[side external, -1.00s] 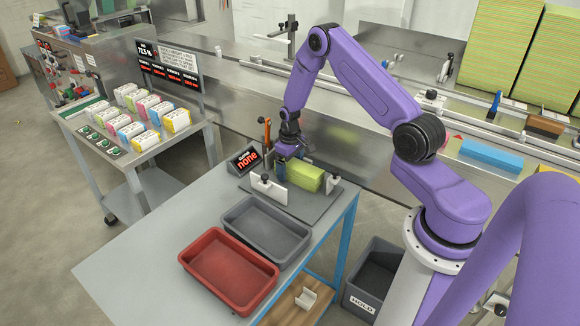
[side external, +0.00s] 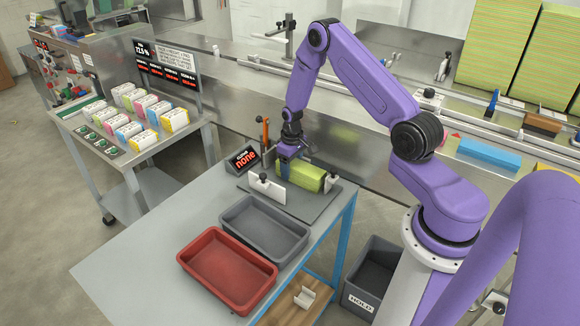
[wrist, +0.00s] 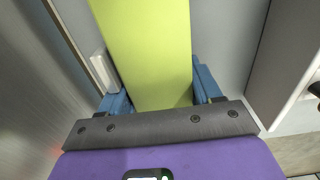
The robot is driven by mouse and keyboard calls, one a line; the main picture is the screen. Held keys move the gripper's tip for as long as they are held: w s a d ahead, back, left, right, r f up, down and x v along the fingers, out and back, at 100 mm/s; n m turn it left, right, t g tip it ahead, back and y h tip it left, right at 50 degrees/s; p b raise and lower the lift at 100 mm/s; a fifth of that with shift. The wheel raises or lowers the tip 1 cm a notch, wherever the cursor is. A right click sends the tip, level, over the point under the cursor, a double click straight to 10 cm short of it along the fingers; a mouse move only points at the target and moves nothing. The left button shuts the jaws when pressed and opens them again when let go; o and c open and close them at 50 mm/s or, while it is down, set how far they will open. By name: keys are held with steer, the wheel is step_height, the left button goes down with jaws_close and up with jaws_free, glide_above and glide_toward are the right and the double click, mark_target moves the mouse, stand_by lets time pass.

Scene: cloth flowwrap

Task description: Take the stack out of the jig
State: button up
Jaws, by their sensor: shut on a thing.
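The stack is a yellow-green block (side external: 308,177) at the jig, on the far end of the grey table. The jig has a dark base plate (side external: 297,210) and white upright stops, one of them at the front left (side external: 268,189). My gripper (side external: 284,170) is at the left end of the stack, pointing down. In the wrist view, the blue fingers (wrist: 160,98) stand on either side of the stack (wrist: 150,45) and are shut on it. The underside of the stack is hidden, so I cannot tell whether it touches the base plate.
A grey tray (side external: 264,245) and a red tray (side external: 188,255) sit nearer on the table. A cart (side external: 78,121) holds several coloured packs. A HOLD bin (side external: 362,300) stands on the floor.

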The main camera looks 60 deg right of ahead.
steer(key=shift+s+f, duration=0.15)
steer(key=shift+s, duration=0.35)
steer(key=o, duration=0.9)
steer(key=shift+o, duration=1)
steer(key=shift+s+d, duration=0.1)
steer(key=shift+d, duration=0.1)
step_height(320, 180, up, 18)
steer(key=shift+w+a+f, duration=0.15)
steer(key=shift+w+a, duration=0.2)
steer(key=shift+w, duration=0.1)
